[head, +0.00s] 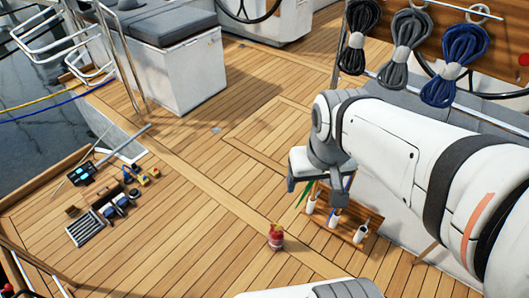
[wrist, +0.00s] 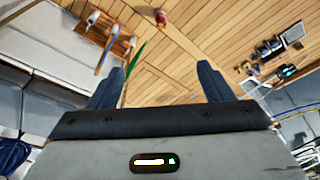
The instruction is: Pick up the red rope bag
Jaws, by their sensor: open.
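The red rope bag (head: 276,237) stands on the wooden deck in the lower middle of the head view, with something orange-red showing at its top. In the wrist view the bag (wrist: 162,18) is small, at the top edge, beyond my fingertips. My gripper (head: 318,190) hangs from my white arm in the head view, up and to the right of the bag and apart from it. In the wrist view my gripper (wrist: 162,75) has its two dark fingers spread wide, with only deck and a green strip showing between them.
A wooden rack (head: 345,222) with white holders stands right of the bag. Tools and a slotted tray (head: 86,230) lie on the deck at left. A cushioned white bench (head: 185,70) stands at the back. Coiled ropes (head: 405,45) hang upper right. The middle deck is clear.

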